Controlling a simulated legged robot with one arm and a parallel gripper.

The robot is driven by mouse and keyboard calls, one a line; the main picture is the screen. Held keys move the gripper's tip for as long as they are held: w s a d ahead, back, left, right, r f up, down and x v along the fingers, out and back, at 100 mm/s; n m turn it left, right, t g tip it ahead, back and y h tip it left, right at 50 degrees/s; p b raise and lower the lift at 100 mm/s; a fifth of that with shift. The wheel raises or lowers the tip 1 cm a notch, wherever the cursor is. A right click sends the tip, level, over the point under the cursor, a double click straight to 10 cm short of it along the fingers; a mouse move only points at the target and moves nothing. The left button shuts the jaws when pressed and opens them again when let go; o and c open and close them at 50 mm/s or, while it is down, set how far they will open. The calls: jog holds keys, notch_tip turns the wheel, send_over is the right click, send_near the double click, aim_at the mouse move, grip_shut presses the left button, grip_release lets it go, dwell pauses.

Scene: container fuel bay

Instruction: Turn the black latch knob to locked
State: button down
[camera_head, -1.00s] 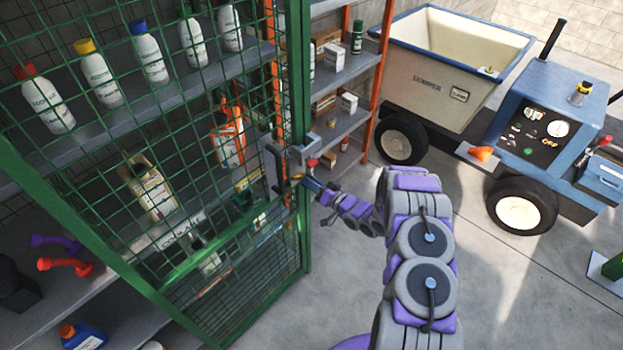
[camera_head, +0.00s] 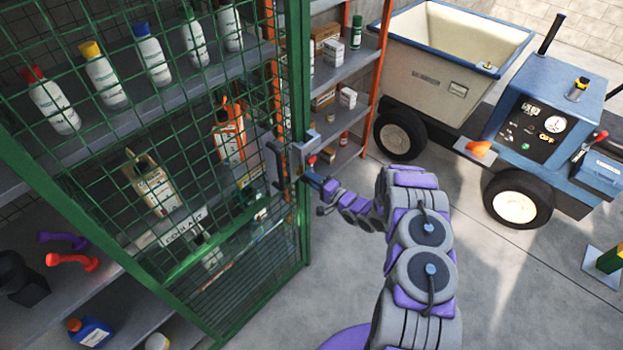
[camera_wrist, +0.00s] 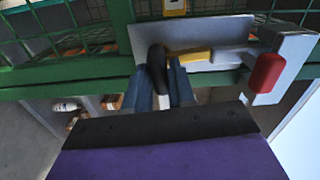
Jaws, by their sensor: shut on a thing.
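The black latch knob (camera_wrist: 157,65) shows in the wrist view, in front of a grey latch plate (camera_wrist: 218,32) on the green mesh door. A yellow bar (camera_wrist: 190,55) runs right from beside the knob along the plate. A red-tipped handle (camera_wrist: 266,73) hangs at the plate's right side. In the head view my gripper (camera_head: 314,181) is at the latch plate (camera_head: 300,157), on the door's right edge; the knob is too small to make out there.
The green mesh door (camera_head: 302,70) stands before shelves of bottles. An orange-framed shelf (camera_head: 376,60) is just behind the latch. A blue and cream dumper (camera_head: 452,60) stands at the right. The concrete floor between is clear.

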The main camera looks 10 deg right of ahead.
jog(key=shift+d+f+m, duration=0.1)
jog(key=shift+m, duration=0.5)
jog(key=c, duration=1)
grip_release()
jog(key=shift+w+f, duration=0.1)
jog(key=shift+w, duration=0.05)
jog(key=shift+c, duration=0.2)
jog(key=shift+d, duration=0.1)
jog(key=v, duration=1.7)
jog(key=shift+s+d, duration=0.15)
jog(key=shift+s, duration=0.05)
